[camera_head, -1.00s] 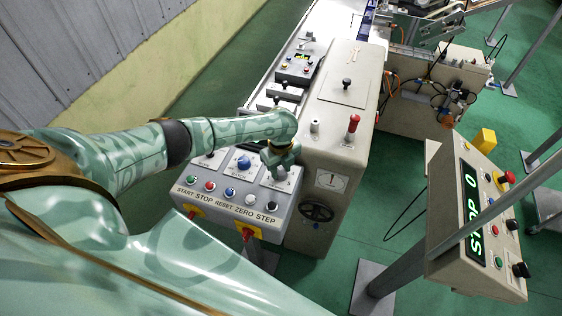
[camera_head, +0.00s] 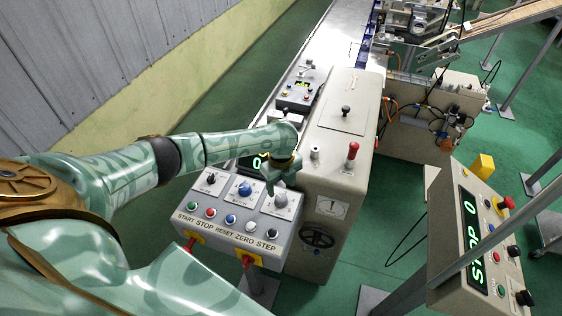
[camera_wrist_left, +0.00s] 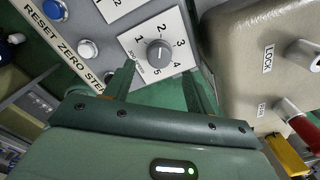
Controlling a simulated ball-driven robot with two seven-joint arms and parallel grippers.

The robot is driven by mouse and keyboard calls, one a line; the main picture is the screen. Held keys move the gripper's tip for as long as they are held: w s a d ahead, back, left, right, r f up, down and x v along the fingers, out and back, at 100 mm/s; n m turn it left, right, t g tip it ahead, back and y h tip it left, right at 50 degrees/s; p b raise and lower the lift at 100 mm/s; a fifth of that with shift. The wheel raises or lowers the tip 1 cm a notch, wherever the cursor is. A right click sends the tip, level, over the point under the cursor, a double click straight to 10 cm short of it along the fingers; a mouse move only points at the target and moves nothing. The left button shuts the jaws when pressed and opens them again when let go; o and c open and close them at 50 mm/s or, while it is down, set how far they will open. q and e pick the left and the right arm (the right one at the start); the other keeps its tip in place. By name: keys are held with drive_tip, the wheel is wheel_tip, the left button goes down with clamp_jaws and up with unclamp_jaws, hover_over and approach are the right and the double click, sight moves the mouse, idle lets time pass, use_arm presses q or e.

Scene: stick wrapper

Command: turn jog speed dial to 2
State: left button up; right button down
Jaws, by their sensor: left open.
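The jog speed dial (camera_head: 281,200) is a round grey knob on a white plate at the right of the sloped control panel (camera_head: 237,222). The left wrist view shows the dial (camera_wrist_left: 159,53) close up, with numbers 1 to 5 around it; I cannot tell which number its pointer faces. My left gripper (camera_head: 273,187) hangs just above and beside the dial in the head view. In the wrist view its two fingers (camera_wrist_left: 161,84) are spread apart and empty, their tips short of the knob. My right gripper is not in view.
A blue knob (camera_head: 244,189) and a row of push buttons sit on the same panel. A beige machine housing (camera_head: 335,165) with a red-handled lever (camera_head: 352,151) stands close at the right.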

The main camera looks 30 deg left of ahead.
sight(281, 197)
use_arm(q)
wheel_tip(281, 197, up, 11)
drive_tip(key=p, duration=0.1)
drive_tip(key=shift+f, duration=0.1)
idle(0.5)
